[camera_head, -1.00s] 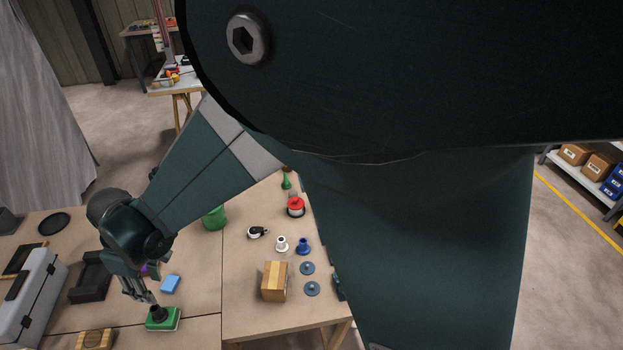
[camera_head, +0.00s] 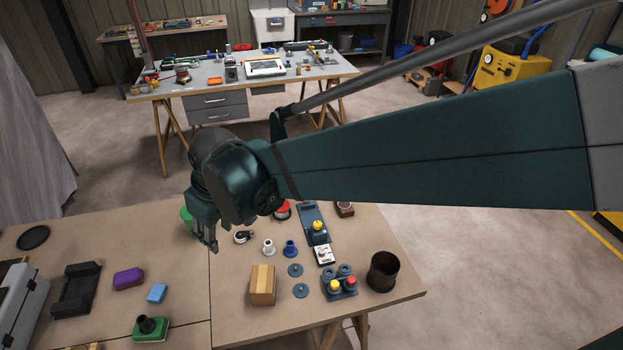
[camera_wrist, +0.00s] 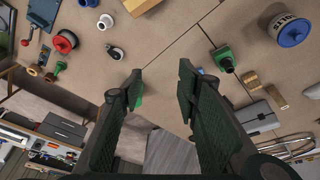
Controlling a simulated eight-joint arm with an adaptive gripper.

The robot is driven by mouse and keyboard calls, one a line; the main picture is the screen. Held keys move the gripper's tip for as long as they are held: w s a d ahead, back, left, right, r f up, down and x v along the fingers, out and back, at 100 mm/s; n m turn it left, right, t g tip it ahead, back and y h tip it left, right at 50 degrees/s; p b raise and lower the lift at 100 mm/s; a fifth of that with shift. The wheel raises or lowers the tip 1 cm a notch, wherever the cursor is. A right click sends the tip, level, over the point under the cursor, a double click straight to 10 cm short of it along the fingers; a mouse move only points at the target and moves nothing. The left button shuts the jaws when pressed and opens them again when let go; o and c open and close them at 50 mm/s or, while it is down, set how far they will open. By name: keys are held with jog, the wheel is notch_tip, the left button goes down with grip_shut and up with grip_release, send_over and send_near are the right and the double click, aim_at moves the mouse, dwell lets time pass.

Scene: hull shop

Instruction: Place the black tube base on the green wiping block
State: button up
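The black tube base (camera_head: 146,323) sits on top of the green wiping block (camera_head: 162,333), at the lower left of the head view, and seems upright. In the wrist view the tube base (camera_wrist: 228,65) and the green block (camera_wrist: 218,50) are still together, right of the fingers. My gripper (camera_head: 211,248) is well away from them, up and to the right, above the table near the green tub (camera_head: 186,217). In the wrist view my gripper (camera_wrist: 160,74) has its fingers wide apart with nothing between them.
A blue block (camera_head: 157,293), a purple block (camera_head: 128,278) and a black tray (camera_head: 78,289) lie left. A cardboard box (camera_head: 262,285), a white spool (camera_head: 268,247), a blue spool (camera_head: 290,249) and a dark cup (camera_head: 383,271) stand right. Bare tabletop lies between.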

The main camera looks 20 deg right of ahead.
jog(key=s+d+r+m+t, duration=0.1)
jog(key=s+d+m, duration=0.2)
jog(key=d, duration=0.7)
jog(key=s+d+r+m+t+h, duration=0.1)
jog(key=s+d, duration=0.4)
jog(key=d, duration=0.5)
jog(key=s+d+r+m+t+h, duration=0.1)
jog(key=s+d+m, duration=0.3)
jog(key=d, duration=0.6)
jog(key=shift+d+r+m+t, duration=0.15)
jog(key=shift+r+m+t, duration=0.25)
jog(key=shift+r+t, duration=0.35)
